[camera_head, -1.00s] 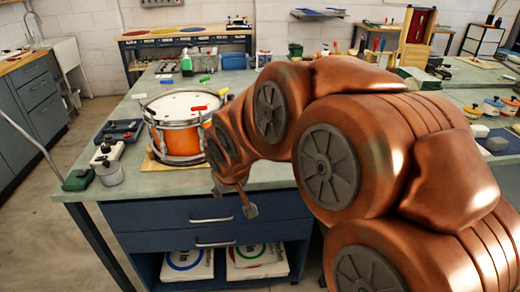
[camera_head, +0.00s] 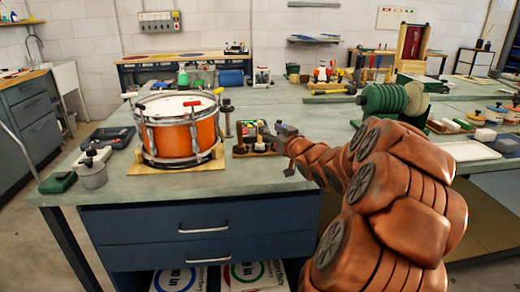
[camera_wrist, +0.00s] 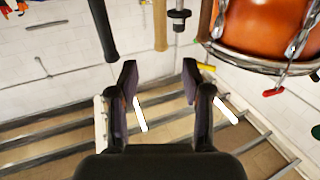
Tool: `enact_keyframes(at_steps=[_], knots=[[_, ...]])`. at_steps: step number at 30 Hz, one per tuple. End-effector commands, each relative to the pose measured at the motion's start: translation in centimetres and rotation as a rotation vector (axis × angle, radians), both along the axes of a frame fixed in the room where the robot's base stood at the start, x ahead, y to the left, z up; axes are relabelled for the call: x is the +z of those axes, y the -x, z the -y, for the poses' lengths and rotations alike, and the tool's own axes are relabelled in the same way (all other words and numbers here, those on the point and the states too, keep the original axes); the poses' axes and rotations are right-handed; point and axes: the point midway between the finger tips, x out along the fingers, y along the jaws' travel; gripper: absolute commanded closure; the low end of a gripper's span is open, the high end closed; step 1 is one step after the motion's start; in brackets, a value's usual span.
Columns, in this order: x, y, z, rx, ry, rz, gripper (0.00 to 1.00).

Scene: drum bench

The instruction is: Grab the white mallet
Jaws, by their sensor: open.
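In the head view my gripper (camera_head: 282,132) is at the right side of a low tray (camera_head: 241,153) of upright mallets, right of the drum. The wrist view looks upside down. My gripper (camera_wrist: 159,66) is open there, with nothing between its fingers. A tan handle (camera_wrist: 160,26) ends just beyond the gap between the fingertips. A dark handle (camera_wrist: 103,30) is on its left and a brown handle (camera_wrist: 206,18) on its right. The mallet heads are out of that view. In the head view they are too small to tell which one is white.
The orange drum (camera_head: 180,138) stands left of the tray on a wooden base; it shows close in the wrist view (camera_wrist: 262,28). A dark threaded post (camera_head: 227,117) stands between drum and tray. Green discs (camera_head: 384,99) stand to the right.

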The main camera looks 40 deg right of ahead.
Motion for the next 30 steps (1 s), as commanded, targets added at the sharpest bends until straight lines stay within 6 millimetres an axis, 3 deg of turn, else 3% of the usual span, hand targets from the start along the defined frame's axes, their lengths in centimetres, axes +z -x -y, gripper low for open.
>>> enact_keyframes(at_steps=[13,22,30], knots=[[-0.2,-3.2,0.9,0.003,-0.001,0.001,0.51],[-0.2,-6.7,1.7,0.004,0.0,0.002,0.51],[-0.1,-7.5,2.1,0.001,0.0,0.002,0.51]])
